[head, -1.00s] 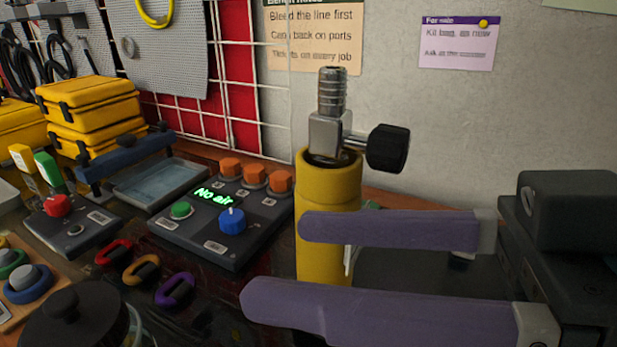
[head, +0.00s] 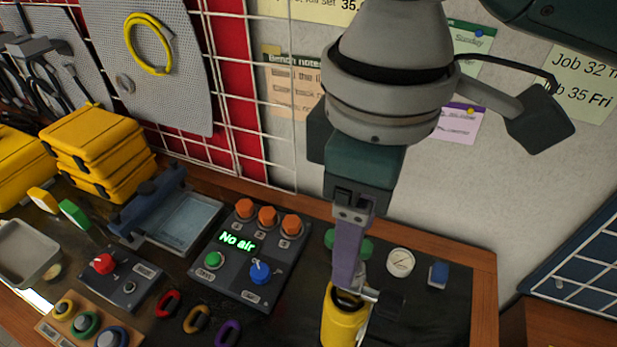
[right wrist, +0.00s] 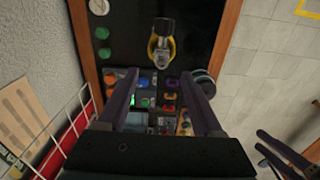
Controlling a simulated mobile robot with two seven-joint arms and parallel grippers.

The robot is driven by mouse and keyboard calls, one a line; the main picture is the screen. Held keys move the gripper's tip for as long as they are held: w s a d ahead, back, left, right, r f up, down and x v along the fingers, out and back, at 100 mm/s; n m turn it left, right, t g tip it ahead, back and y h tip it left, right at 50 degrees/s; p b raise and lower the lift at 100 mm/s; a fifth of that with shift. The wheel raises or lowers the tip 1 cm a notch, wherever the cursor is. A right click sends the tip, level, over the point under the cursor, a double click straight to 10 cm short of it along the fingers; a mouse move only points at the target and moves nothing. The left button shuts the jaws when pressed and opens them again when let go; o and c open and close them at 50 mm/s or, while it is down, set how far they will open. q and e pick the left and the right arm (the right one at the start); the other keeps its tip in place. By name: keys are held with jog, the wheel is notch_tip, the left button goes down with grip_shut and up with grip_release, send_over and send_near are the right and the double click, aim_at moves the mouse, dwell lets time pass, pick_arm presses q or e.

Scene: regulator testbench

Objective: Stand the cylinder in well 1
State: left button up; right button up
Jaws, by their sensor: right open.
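The yellow cylinder (head: 343,322) stands upright at the bottom of the head view, its lower end cut off. It has a metal valve on top with a black knob (right wrist: 163,25), seen from above in the right wrist view. My right gripper (head: 347,286) points down, and its purple finger overlaps the cylinder's top in the head view. In the right wrist view its fingers (right wrist: 160,78) are apart, with nothing held; the cylinder is beyond the tips. My left gripper (right wrist: 257,140) shows at the lower right of that view, fingers apart and empty. I cannot pick out well 1.
The control panel (head: 248,258) reading "No air" is left of the cylinder. Red, orange and purple rings (head: 197,319) lie before it. Yellow cases (head: 100,150) and a blue-framed tray (head: 188,222) stand left.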

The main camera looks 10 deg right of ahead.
aim_at(351, 286)
notch_tip(351, 286, down, 4)
jog(key=shift+s+r, duration=0.1)
jog(key=shift+s, duration=0.05)
jog(key=f, duration=0.3)
jog(key=f+p, duration=0.1)
jog(key=f, duration=0.1)
jog(key=shift+s+d+f, duration=0.1)
jog(key=shift+d+f, duration=0.1)
jog(key=shift+f, duration=0.2)
jog(key=shift+c, duration=0.4)
grip_shut()
jog(key=shift+r, duration=0.1)
dwell(0.4)
